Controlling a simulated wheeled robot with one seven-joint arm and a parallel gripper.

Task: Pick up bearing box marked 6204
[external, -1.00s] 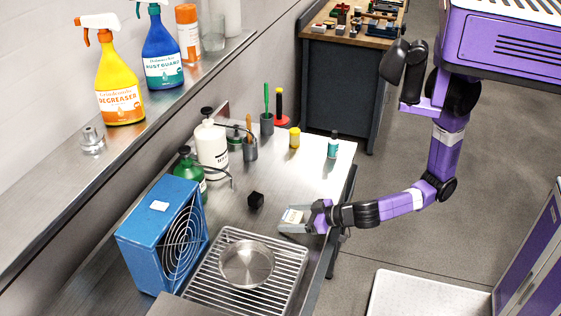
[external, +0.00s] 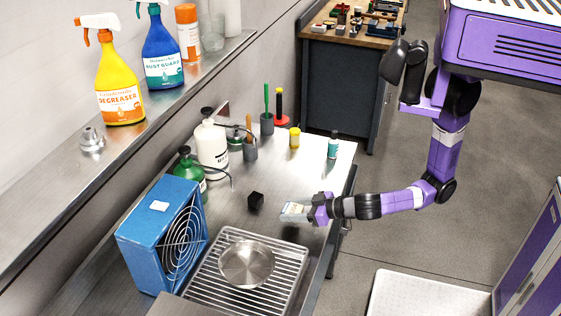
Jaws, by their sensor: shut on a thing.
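My gripper (external: 294,210) is over the right side of the steel bench (external: 314,178) and points left. It is shut on a small pale box, the bearing box (external: 295,207), which shows between the fingers. The marking on the box is too small to read, and part of it is hidden by the fingers. I cannot tell how high the box is above the bench top.
A black cube (external: 256,200) sits just left of my gripper. A wire rack (external: 205,277) with a round metal pan (external: 247,264) lies in front, beside a blue fan (external: 162,235). A teal bottle (external: 333,146) and yellow container (external: 294,137) stand behind. Bench between is clear.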

